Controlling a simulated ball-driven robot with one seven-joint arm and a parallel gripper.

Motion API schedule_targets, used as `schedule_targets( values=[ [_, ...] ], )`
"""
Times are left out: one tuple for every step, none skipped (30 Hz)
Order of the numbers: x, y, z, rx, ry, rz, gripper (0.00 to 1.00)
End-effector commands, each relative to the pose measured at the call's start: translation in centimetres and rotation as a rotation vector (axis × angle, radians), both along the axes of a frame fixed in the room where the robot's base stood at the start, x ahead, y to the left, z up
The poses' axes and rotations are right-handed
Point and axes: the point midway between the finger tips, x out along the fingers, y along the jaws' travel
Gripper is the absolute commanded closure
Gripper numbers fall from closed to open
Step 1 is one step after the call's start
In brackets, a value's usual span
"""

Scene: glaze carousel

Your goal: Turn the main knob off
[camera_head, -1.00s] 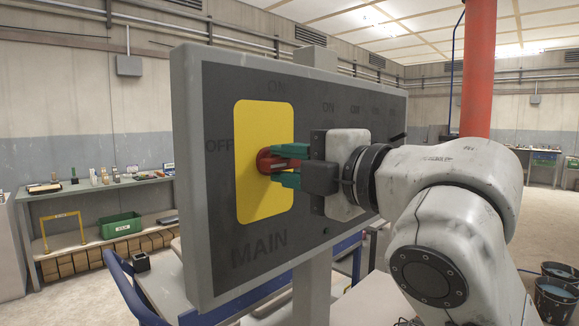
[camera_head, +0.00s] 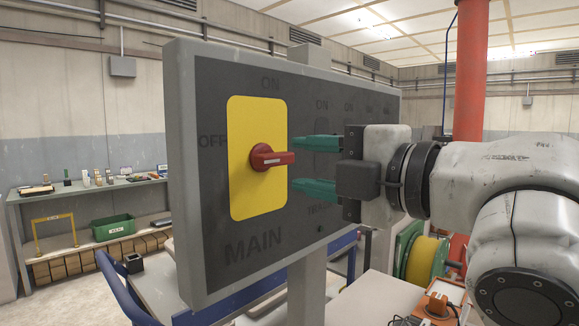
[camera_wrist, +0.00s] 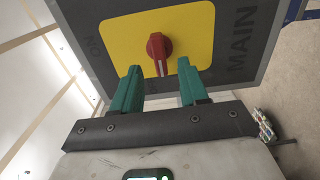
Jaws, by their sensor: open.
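The main knob (camera_head: 268,157) is red, on a yellow plate (camera_head: 257,195) at the left of a dark panel. "OFF" is printed left of the plate, "ON" above it and "MAIN" below. The knob's handle lies level, along the OFF direction. In the wrist view the knob (camera_wrist: 159,48) shows its white mark pointing down the picture, which looks like the OFF side. My gripper (camera_head: 294,164) is open and empty. Its two green fingers, one above the other, stand just in front of the knob, apart from it.
The grey-framed panel (camera_head: 215,265) stands on a post, with more ON labels behind my fingers. A shelf (camera_head: 80,190) with a green bin (camera_head: 113,228) is at the left. A hose reel (camera_head: 425,258) and an orange case (camera_head: 440,300) are at lower right.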

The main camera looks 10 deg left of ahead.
Motion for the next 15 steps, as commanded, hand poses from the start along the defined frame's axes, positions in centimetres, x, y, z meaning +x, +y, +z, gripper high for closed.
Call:
schedule_targets(
  values=[
    [-0.6,-0.9,-0.1,0.0,-0.002,-0.003,0.56],
    [-1.0,-1.4,-0.1,0.001,-0.002,-0.003,0.56],
    [-1.4,-1.9,-0.1,0.002,-0.001,-0.002,0.56],
    [-1.7,-2.3,-0.1,0.0,-0.001,-0.002,0.56],
    [-2.0,-2.6,-0.2,0.0,0.0,-0.002,0.56],
    [-2.3,-3.1,-0.2,0.0,0.0,-0.002,0.56],
    [-2.6,-3.4,-0.1,0.0,0.0,-0.001,0.56],
    [-2.7,-3.6,-0.1,0.001,0.001,-0.001,0.56],
    [-3.0,-3.9,-0.1,0.001,0.001,-0.001,0.56],
    [-3.1,-4.1,-0.1,0.001,0.001,-0.001,0.56],
    [-3.2,-4.2,-0.1,0.0,0.001,0.0,0.56],
    [-3.4,-4.3,-0.1,-0.001,0.001,0.0,0.56],
    [-3.4,-4.4,-0.1,-0.001,0.001,0.0,0.56],
    [-3.5,-4.4,-0.1,-0.002,0.001,0.0,0.56],
    [-3.5,-4.4,-0.1,-0.001,0.002,0.001,0.56]
  ],
)
